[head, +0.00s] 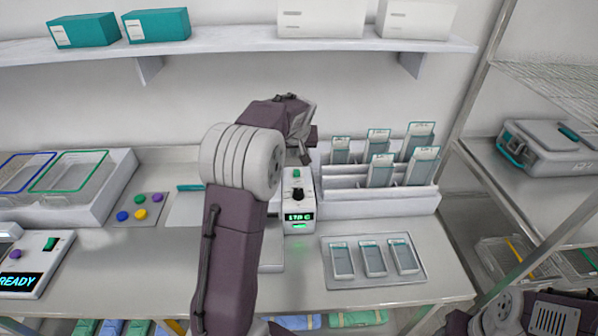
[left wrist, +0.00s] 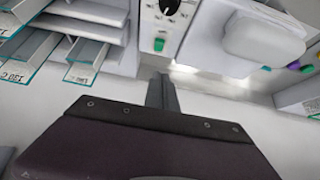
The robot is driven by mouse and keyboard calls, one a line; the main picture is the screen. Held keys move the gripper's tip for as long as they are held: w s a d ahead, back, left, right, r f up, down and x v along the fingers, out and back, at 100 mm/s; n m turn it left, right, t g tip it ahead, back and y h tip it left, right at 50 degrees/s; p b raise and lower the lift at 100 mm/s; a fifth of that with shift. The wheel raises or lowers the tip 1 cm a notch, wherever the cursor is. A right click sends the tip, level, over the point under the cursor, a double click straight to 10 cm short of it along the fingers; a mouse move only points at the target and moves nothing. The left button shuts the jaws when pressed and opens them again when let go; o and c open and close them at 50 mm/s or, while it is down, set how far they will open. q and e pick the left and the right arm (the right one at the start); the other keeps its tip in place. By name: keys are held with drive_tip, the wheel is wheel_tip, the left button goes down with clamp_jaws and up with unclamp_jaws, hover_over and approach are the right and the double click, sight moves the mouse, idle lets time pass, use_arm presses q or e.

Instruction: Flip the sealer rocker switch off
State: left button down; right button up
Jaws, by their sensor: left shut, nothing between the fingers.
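The sealer (head: 300,205) is a white unit on the bench with a lit green display, a black knob (head: 297,194) and a small green rocker switch (head: 297,173) above the knob. In the left wrist view the green rocker switch (left wrist: 159,44) shows near the knob (left wrist: 168,6). My left gripper (head: 306,156) is shut and empty, just behind and above the switch. In the left wrist view its fingertips (left wrist: 160,78) are close to the switch, with a small gap in the picture. Which way the rocker is tipped cannot be told. My left arm hides the sealer's left part.
A white rack (head: 380,203) of pouches stands right of the sealer, close to my gripper. A grey tray (head: 375,288) with 3 packs lies in front of it. Another unit (head: 30,265) reading READY, with its own green switch, is far left. A shelf (head: 250,45) runs above.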

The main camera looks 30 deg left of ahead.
use_arm(q)
drive_tip(key=p, duration=0.3)
hover_over(296, 173)
drive_tip(key=s, duration=0.2)
drive_tip(key=f, duration=0.5)
drive_tip(key=d+f, duration=0.1)
drive_tip(key=f, duration=0.1)
drive_tip(key=shift+w+f, duration=0.1)
drive_tip(key=shift+f, duration=0.2)
drive_tip(key=f, duration=0.3)
drive_tip(key=shift+d+f, duration=0.3)
drive_tip(key=shift+s+f, duration=0.2)
drive_tip(key=shift+f, duration=0.2)
use_arm(e)
drive_tip(key=shift+d+r, duration=0.15)
drive_tip(key=shift+r, duration=0.5)
drive_tip(key=shift+d+r, duration=0.15)
drive_tip(key=shift+r, duration=0.45)
drive_tip(key=shift+w, duration=0.1)
